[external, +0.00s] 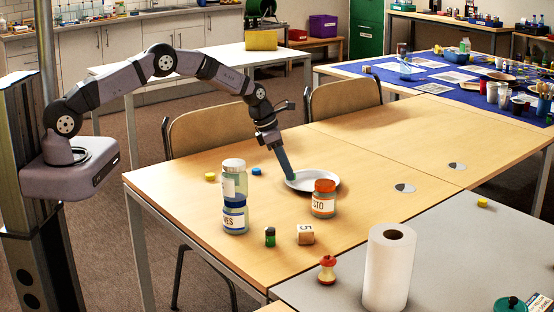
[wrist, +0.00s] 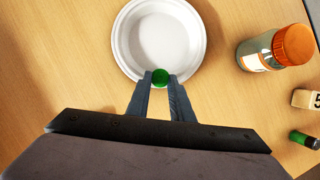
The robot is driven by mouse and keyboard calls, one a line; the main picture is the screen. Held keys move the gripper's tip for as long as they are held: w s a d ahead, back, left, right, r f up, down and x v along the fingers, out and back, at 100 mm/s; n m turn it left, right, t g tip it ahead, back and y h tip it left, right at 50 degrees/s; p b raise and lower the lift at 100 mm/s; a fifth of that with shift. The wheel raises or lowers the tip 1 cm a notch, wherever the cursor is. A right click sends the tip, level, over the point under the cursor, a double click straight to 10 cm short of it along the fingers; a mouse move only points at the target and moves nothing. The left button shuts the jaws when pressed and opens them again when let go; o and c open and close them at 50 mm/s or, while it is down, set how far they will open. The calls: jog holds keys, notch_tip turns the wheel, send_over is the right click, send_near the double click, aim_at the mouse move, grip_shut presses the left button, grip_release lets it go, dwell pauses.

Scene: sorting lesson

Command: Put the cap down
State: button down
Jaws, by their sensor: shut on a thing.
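My gripper (wrist: 160,85) is shut on a green cap (wrist: 160,77), which shows between the fingertips in the wrist view. The cap is over the near rim of a white plate (wrist: 158,40); I cannot tell whether it touches the plate. In the external view my gripper (external: 287,172) points down at the left part of the plate (external: 326,184). Other caps lie on the table: a yellow cap (external: 210,177) and a blue cap (external: 256,171) to the left, and a yellow cap (external: 482,202) at the right.
A jar with an orange lid (external: 324,200) stands close to the plate. The table behind the plate is clear.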

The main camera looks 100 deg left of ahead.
jog(key=shift+f, duration=0.35)
jog(key=c, duration=1.6)
grip_release()
jog(key=shift+o, duration=0.2)
jog(key=shift+r, duration=0.1)
jog(key=shift+r, duration=0.45)
jog(key=a+b+v, duration=0.1)
jog(key=v, duration=1)
jog(key=shift+s+d+r, duration=0.2)
jog(key=shift+d+r, duration=0.1)
jog(key=shift+d, duration=0.2)
